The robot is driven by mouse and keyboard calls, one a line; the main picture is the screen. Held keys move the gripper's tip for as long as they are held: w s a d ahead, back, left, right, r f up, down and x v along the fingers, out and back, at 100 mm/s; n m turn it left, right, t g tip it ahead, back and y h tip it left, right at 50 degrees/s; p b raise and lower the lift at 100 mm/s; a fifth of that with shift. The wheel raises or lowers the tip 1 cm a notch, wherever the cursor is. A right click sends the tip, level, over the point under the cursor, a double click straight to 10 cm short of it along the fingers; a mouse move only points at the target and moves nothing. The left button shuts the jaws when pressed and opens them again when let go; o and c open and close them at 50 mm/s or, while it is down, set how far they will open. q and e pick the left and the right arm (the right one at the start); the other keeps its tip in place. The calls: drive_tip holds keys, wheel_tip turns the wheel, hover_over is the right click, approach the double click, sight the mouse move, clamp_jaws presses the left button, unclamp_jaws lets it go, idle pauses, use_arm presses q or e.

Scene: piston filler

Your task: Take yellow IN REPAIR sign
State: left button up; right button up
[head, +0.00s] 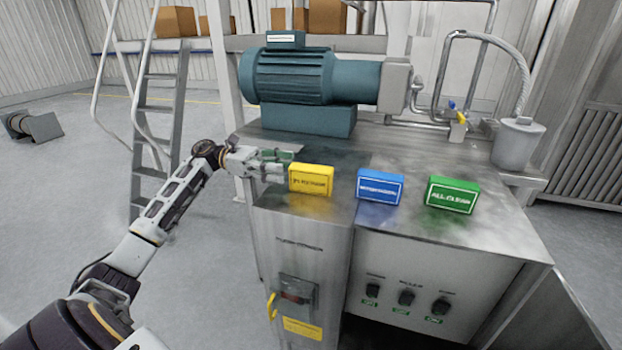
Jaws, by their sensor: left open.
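The yellow sign (311,180) is a small upright block with dark lettering that I cannot read clearly. It stands on the left front part of the metal cabinet top, in the head view. My left gripper (283,168) comes in from the left and is open, with its fingers right beside the left edge of the yellow sign. I cannot tell whether a finger touches the sign. My right gripper is not in view.
A blue sign (380,187) and a green sign (452,195) stand to the right on the metal cabinet top (400,228). A teal motor (310,80) stands behind. Switches (406,297) and a yellow-handled isolator (297,295) are on the cabinet front. A ladder (160,110) stands left.

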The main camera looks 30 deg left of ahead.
sight(299, 165)
use_arm(q)
drive_tip(key=x, duration=0.3)
drive_tip(key=shift+d+p, duration=0.3)
drive_tip(key=shift+p, duration=0.05)
drive_tip(key=shift+w+d, duration=0.15)
drive_tip(key=shift+d, duration=0.2)
drive_tip(key=shift+w+d, duration=0.1)
drive_tip(key=shift+d, duration=0.3)
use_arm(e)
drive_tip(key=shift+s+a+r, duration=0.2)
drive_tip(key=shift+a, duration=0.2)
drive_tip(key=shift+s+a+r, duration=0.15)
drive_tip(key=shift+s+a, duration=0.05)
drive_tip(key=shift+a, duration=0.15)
use_arm(q)
drive_tip(key=shift+d, duration=0.1)
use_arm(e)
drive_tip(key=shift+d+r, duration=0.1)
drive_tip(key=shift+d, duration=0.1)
